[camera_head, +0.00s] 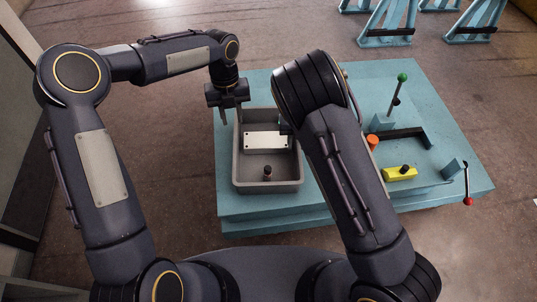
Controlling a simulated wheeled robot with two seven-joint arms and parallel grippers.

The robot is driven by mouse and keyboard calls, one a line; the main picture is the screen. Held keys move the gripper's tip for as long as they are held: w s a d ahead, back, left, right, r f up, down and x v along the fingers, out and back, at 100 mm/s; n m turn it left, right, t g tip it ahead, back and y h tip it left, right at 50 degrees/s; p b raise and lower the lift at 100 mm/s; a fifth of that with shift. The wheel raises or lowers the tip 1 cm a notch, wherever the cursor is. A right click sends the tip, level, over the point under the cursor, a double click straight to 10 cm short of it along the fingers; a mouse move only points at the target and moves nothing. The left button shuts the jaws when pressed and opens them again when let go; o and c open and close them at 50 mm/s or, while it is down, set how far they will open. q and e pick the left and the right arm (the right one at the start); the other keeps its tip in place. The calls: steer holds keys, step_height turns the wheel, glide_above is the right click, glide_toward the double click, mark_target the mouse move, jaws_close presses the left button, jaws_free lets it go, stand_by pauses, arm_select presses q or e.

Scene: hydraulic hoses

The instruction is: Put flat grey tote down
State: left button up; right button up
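The flat grey tote (240,177) is an open, shallow box at the left part of the blue table, and looks level. Whether it rests on the table or hangs just above it I cannot tell. Inside it are a white plate (265,140) with small dark holes and a small dark fitting with a reddish base (267,172). My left gripper (230,118) points down at the tote's far left corner, by the rim; its grip on the rim is unclear. My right gripper is mostly hidden behind my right arm, near the tote's right side.
The blue table (340,85) also carries a green-knobbed lever (402,78), an orange cylinder (372,142), a yellow block (399,174), a black angled bar (405,134) and a red-tipped lever (467,185) at the right edge. Blue stands (388,25) are on the floor behind.

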steer(key=r, duration=0.3)
steer(key=w+r, duration=0.1)
steer(key=r, duration=0.5)
steer(key=shift+w+r, duration=0.1)
steer(key=shift+w, duration=0.1)
